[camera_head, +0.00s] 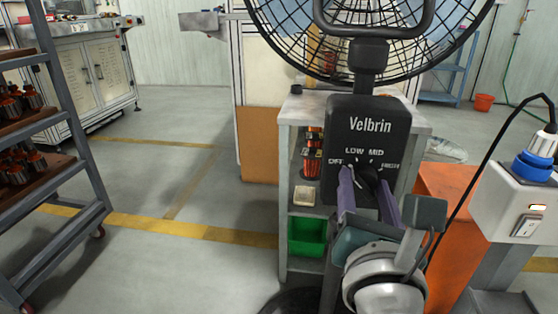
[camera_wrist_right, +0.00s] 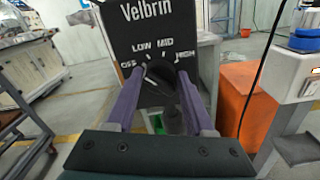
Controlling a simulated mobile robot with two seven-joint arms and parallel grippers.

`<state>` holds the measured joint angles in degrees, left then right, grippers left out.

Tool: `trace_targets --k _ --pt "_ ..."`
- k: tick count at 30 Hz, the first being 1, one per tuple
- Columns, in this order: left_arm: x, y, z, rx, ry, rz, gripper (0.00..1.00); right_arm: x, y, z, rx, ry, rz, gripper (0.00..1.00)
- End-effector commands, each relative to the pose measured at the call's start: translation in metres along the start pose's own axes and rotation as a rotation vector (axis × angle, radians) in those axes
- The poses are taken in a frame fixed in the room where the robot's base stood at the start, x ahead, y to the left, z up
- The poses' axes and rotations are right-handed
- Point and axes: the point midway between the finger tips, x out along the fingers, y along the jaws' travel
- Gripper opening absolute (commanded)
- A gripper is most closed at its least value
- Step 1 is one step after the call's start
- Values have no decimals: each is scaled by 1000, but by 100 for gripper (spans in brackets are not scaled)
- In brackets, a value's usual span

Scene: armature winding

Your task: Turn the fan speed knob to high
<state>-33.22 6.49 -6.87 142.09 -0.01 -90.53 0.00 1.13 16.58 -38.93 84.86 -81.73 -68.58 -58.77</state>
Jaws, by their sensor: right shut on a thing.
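The black fan control box (camera_head: 367,127), marked "Velbrin", carries a dial labelled OFF, LOW, MID and HIGH. Its dark round knob (camera_head: 369,174) sits below the labels. My right gripper (camera_head: 366,182) reaches up from below with its purple fingers on either side of the knob and is shut on it. In the right wrist view the knob (camera_wrist_right: 161,73) lies between the two fingertips (camera_wrist_right: 159,80). The fingers partly cover the knob, and I cannot tell for sure which mark it points to. My left gripper is not in view.
The caged fan head (camera_head: 280,40) is above the box. A grey shelf cabinet (camera_head: 288,160) with a green bin (camera_head: 307,234) stands behind it. A rack (camera_head: 72,200) stands left.

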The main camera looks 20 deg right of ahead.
Motion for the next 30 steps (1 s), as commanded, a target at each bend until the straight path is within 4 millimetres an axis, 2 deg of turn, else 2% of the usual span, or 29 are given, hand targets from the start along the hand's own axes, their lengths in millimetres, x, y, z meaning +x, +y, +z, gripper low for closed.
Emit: trace_targets --k 17,30 --pt "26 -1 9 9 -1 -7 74 0 -3 -2 550 -3 0 0" --pt "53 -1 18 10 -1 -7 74 0 -5 -5 970 -4 0 0"
